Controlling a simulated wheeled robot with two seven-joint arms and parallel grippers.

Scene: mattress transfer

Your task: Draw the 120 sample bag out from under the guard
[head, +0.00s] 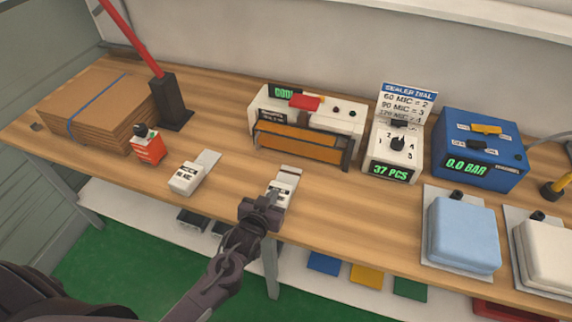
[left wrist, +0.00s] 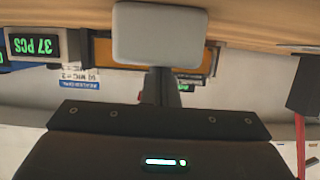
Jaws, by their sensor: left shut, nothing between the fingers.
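A white sample bag (head: 284,186) lies on the bench in front of the sealer, with a pale flat tail behind it; its label is too small to read surely. My left gripper (head: 268,200) is shut and empty at its near end, covering part of it. In the left wrist view, a pale rounded block (left wrist: 165,35), apparently this bag, stands beyond the dark fingers (left wrist: 160,85); I cannot tell whether they touch. The sealer (head: 345,117) has an orange-panelled guard (head: 300,142) across its front. No bag shows clearly under the guard. My right gripper is not in view.
Another white labelled bag (head: 186,178) and an orange bottle (head: 148,147) stand to the left. A dial box (head: 395,150) and blue pressure box (head: 485,145) stand right of the sealer. Blue (head: 462,235) and white pads lie at the right. Bench is clear between the bags.

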